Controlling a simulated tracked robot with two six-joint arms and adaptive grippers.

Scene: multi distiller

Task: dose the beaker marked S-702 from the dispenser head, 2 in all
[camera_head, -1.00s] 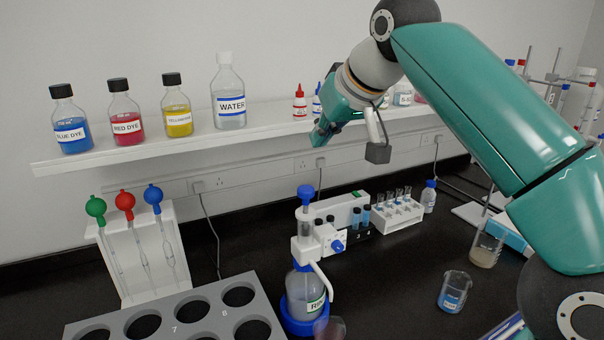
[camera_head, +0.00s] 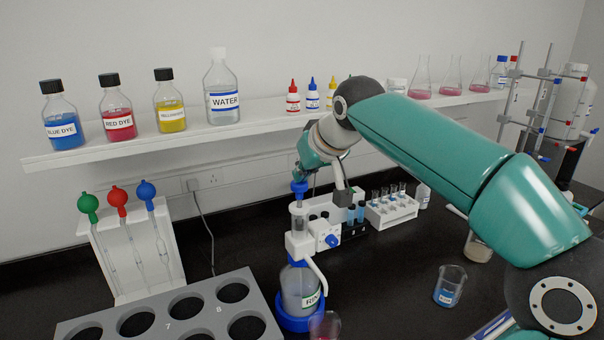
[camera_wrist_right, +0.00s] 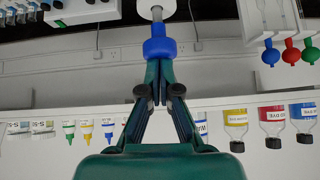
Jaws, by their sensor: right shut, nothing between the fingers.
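The dispenser bottle (camera_head: 299,286) stands at bottom centre with a blue-topped dispenser head (camera_head: 299,187) and a white spout angled down to the right. A small glass vessel (camera_head: 325,326), cut off by the bottom edge, sits near the spout. A beaker (camera_head: 450,287) with a blue label stands farther right; I cannot read S-702 on either. My right gripper (camera_head: 301,173) is shut and empty, pointing down at the blue head. In the right wrist view its closed fingertips (camera_wrist_right: 160,62) meet the blue knob (camera_wrist_right: 158,46); contact is not certain. My left gripper is out of view.
A grey rack (camera_head: 260,305) and a pipette stand (camera_head: 170,235) lie left of the dispenser. A white device and a tube rack (camera_head: 392,213) stand behind it. A shelf (camera_head: 100,145) with bottles runs above. The black bench between dispenser and beaker is clear.

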